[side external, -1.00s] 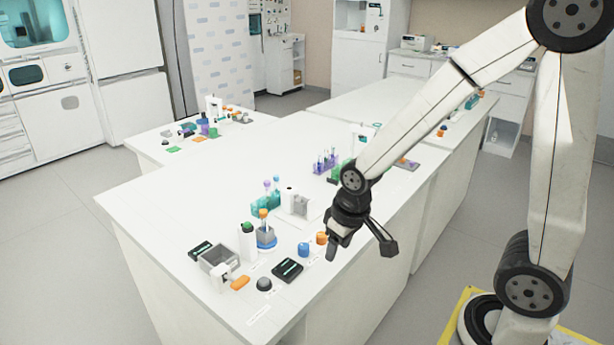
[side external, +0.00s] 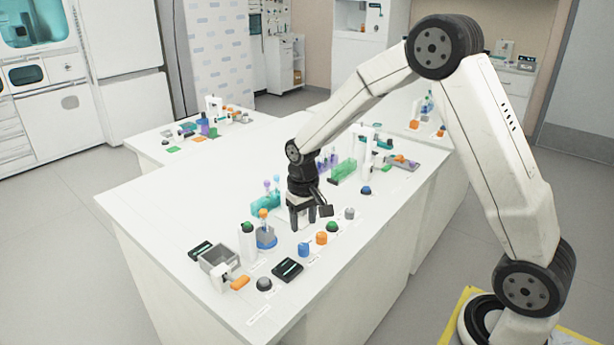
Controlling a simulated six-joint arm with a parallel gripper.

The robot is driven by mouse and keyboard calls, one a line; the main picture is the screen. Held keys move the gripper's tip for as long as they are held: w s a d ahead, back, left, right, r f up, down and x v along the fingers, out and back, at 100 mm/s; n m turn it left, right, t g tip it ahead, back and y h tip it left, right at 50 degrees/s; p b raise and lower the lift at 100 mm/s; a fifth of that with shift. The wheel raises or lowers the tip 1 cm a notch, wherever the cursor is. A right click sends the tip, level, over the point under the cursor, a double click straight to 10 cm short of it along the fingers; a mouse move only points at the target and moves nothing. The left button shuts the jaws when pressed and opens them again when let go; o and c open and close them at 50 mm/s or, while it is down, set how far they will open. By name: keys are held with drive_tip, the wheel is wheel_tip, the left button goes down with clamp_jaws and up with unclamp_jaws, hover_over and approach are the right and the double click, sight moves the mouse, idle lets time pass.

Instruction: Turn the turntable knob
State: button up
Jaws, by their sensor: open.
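My gripper (side external: 303,220) is open, pointing down over the bench, with no object visible between its fingers. It hides most of a white-and-grey device behind it. A row of small round knobs stands to its right and front: blue (side external: 304,250), orange (side external: 321,238), green (side external: 332,227) and grey (side external: 349,213). I cannot tell which one is the turntable knob. A round blue-and-grey stand (side external: 266,239) holding a tube with an orange top is left of the gripper. The gripper appears apart from the knobs.
A grey bin (side external: 217,258), a white bottle with a green cap (side external: 247,242), a black flat device (side external: 287,269) and a black dome (side external: 264,284) are at the front. The bench's left side (side external: 160,205) is clear.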

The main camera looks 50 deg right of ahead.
sight(304, 246)
drive_tip(key=shift+f, duration=0.15)
drive_tip(key=shift+f, duration=3.75)
clamp_jaws()
drive_tip(key=shift+n, duration=3.5)
